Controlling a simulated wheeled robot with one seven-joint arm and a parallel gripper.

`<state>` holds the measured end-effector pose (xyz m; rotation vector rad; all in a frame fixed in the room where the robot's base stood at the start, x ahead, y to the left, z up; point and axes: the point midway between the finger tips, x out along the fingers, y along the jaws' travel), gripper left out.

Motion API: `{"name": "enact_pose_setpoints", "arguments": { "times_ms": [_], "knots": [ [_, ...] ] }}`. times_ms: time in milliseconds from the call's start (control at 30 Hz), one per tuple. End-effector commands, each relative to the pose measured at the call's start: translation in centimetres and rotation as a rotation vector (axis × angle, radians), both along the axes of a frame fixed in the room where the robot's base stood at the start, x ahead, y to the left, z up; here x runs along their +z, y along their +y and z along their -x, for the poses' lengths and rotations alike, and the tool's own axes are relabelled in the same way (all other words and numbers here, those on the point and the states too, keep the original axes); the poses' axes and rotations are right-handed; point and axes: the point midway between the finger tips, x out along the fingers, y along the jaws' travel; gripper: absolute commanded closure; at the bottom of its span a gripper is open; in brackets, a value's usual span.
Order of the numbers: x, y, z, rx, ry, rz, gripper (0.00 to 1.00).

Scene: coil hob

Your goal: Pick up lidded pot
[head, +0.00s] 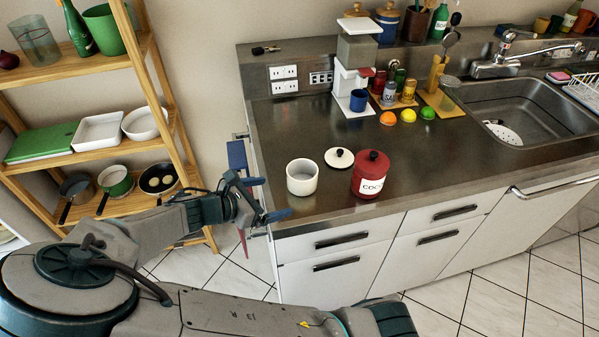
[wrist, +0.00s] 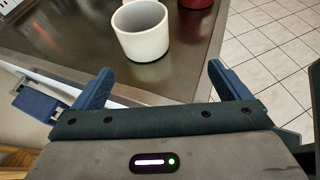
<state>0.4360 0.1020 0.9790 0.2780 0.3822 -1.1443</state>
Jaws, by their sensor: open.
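A white pot (head: 301,177) stands upright and uncovered near the counter's left front edge. It also shows in the wrist view (wrist: 142,34), ahead of my fingers. A flat white lid (head: 339,158) with a black knob lies on the counter just behind and right of it. A red canister (head: 368,177) with a red lid, a dark knob and a "COCO…" label stands to the right; only its base shows in the wrist view (wrist: 193,3). My gripper (head: 265,199) is open and empty, left of the white pot, at the counter's left front corner.
The steel counter (head: 450,165) is clear to the right of the red canister. A dispenser (head: 353,75), a blue mug (head: 358,100), small jars and fruit stand farther back. The sink (head: 525,110) is at right. A wooden shelf (head: 165,90) with dishes and pans stands left of the counter.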

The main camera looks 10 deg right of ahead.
Motion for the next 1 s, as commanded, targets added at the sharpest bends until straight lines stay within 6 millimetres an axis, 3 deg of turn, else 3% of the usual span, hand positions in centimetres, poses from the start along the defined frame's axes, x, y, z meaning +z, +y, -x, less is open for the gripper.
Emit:
{"name": "enact_pose_setpoints", "arguments": {
  "times_ms": [167,533,1000],
  "knots": [
    [0.5,0.6,-0.6,0.056,-0.005,0.060,0.04],
    [-1.9,-4.9,-3.4,0.055,-0.003,0.064,0.04],
    [-2.9,-8.2,-5.8,0.055,-0.004,0.062,0.04]
  ]
}}
